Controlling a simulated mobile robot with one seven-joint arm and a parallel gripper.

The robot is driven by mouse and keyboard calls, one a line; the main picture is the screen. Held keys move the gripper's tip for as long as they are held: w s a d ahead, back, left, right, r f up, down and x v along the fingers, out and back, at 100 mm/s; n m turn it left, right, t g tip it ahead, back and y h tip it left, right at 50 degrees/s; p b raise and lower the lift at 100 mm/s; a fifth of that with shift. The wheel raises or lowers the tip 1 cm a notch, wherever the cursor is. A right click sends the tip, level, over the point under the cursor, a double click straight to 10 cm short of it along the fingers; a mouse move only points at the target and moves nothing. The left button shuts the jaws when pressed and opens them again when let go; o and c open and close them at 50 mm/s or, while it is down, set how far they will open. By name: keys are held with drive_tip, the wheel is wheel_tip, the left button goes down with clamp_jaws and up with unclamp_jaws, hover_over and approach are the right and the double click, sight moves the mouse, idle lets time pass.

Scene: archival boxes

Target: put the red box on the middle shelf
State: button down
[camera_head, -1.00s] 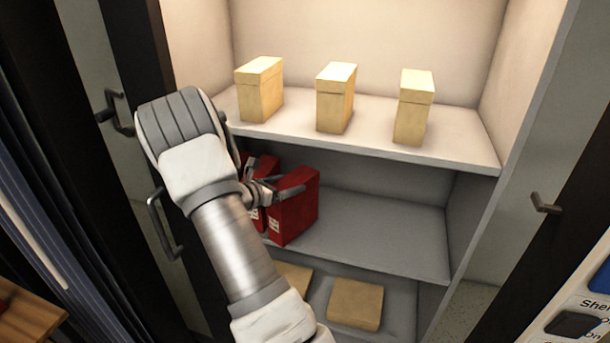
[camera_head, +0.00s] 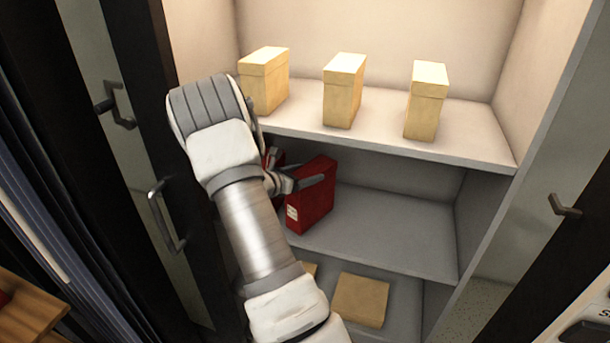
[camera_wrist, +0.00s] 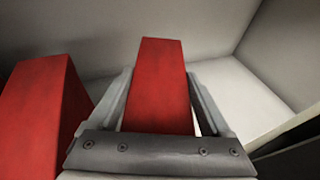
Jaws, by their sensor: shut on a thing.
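A red box (camera_head: 312,198) with a pale label stands on the middle shelf (camera_head: 385,232), toward its left side. My gripper (camera_head: 300,183) is shut on this box near its top. In the wrist view the held red box (camera_wrist: 160,85) lies between the two fingers of my gripper (camera_wrist: 160,105). A second red box (camera_head: 275,158) stands to its left, mostly hidden behind my arm. It also shows at the left of the wrist view (camera_wrist: 40,115), with a gap between the two boxes. Whether the held box's base touches the shelf is hard to tell.
Several tan boxes stand on the upper shelf (camera_head: 400,141), one of them at its middle (camera_head: 343,92). Tan boxes lie on the lowest level, one in clear view (camera_head: 360,300). The middle shelf is bare to the right. Cabinet doors with handles (camera_head: 165,215) flank the opening.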

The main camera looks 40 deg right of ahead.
drive_tip(key=shift+a, duration=0.15)
drive_tip(key=shift+f, duration=0.2)
unclamp_jaws()
